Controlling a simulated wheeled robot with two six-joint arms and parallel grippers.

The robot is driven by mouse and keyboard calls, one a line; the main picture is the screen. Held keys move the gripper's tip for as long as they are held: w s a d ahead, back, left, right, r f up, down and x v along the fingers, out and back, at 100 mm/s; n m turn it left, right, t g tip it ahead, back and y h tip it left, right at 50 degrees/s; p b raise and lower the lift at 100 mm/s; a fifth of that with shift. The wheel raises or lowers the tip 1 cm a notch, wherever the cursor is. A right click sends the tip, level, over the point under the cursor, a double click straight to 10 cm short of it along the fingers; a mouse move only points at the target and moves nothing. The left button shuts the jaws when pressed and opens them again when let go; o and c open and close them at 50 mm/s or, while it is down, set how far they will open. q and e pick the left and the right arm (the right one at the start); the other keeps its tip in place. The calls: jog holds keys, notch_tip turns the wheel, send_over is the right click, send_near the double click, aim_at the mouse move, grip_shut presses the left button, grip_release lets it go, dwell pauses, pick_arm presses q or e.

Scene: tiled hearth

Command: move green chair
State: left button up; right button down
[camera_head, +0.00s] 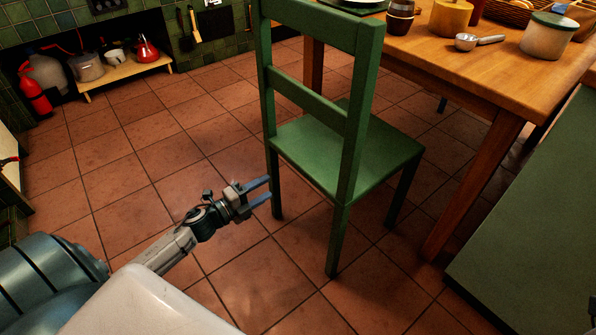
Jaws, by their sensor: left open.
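The green chair (318,155) stands upright on the tiled floor, beside the wooden table, with its backrest toward me and its seat toward the table. My left gripper (265,191) is open and empty. Its two blue-tipped fingers point at the chair's left side, near the left rear leg below seat height. In this view the fingertips appear very close to that leg; I cannot tell whether they touch it. My right gripper is not in view.
The wooden table (480,58) holds a lidded pot (548,38), a metal scoop (467,42) and cups. A green cabinet side (535,215) is at right. A low shelf (122,73) with pots and a red fire extinguisher (35,92) are back left. Floor left of the chair is clear.

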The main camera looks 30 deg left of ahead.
aim_at(298, 170)
pick_arm(q)
jog(key=p+x, duration=0.3)
jog(key=x, duration=1.1)
jog(key=shift+w, duration=0.1)
grip_shut()
jog(key=shift+f, duration=0.15)
dwell(0.6)
